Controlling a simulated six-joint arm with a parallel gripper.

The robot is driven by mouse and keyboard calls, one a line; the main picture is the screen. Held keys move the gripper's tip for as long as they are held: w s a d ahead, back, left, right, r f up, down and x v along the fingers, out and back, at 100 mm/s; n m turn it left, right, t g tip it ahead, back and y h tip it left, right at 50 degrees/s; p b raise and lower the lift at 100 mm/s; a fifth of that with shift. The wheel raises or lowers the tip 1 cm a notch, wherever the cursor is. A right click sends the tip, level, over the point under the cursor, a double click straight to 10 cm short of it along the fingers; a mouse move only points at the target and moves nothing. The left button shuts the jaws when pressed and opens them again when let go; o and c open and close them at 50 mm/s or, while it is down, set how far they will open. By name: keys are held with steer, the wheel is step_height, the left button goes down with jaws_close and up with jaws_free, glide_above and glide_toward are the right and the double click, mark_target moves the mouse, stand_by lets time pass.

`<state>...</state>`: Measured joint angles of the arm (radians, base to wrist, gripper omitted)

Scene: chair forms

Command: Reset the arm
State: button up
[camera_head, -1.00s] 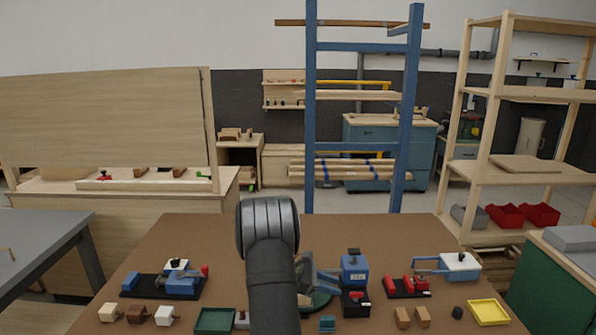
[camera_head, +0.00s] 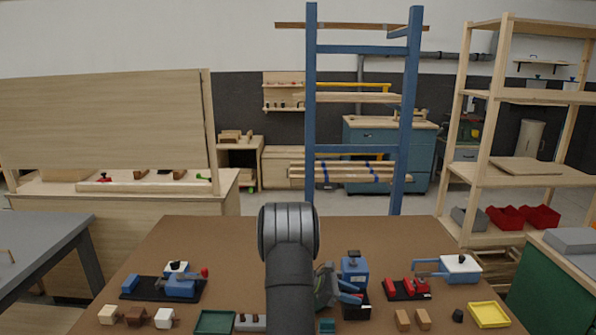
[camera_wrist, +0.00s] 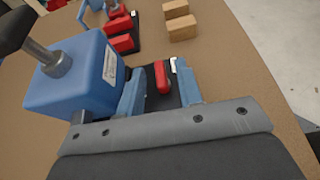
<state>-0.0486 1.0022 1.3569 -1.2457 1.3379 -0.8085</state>
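My gripper (camera_head: 350,291) is low over the table, beside a blue machine with a black knob (camera_head: 354,268). In the wrist view its two blue fingers (camera_wrist: 158,74) stand apart, so it is open, with nothing clearly held between them. The blue machine (camera_wrist: 75,80) is close on the left of the fingers there. A red lever on a black base (camera_wrist: 162,78) shows in the gap between the fingers. Whether a finger touches the machine or base, I cannot tell. My dark arm hides part of the table's middle.
On the brown table (camera_head: 225,245) are a blue device on a black plate (camera_head: 180,285), a green tray (camera_head: 214,322), red blocks on a black base (camera_head: 407,288), a white-and-blue device (camera_head: 460,266), wooden blocks (camera_head: 412,319) and a yellow tray (camera_head: 488,314). The table's back is clear.

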steer(key=v, duration=1.7)
steer(key=x, duration=1.7)
steer(key=shift+d+f, duration=0.1)
steer(key=shift+d, duration=0.15)
steer(key=shift+s+n+t, duration=0.15)
steer(key=shift+n+t, duration=0.45)
steer(key=shift+t, duration=0.1)
steer(key=n+t, duration=0.2)
steer(key=t, duration=0.1)
steer(key=n+t+y, duration=0.1)
steer(key=n, duration=0.1)
steer(key=shift+s+t, duration=0.25)
steer(key=shift+t, duration=0.05)
steer(key=v, duration=1.7)
steer(key=d+m+g, duration=0.1)
steer(key=d+f+m+g, duration=0.1)
steer(key=m, duration=0.1)
steer(key=d+m+g+y, duration=0.1)
steer(key=m, duration=0.1)
steer(key=shift+s+d+f+g, duration=0.1)
steer(key=shift+d+f+g, duration=0.2)
steer(key=shift+d, duration=0.1)
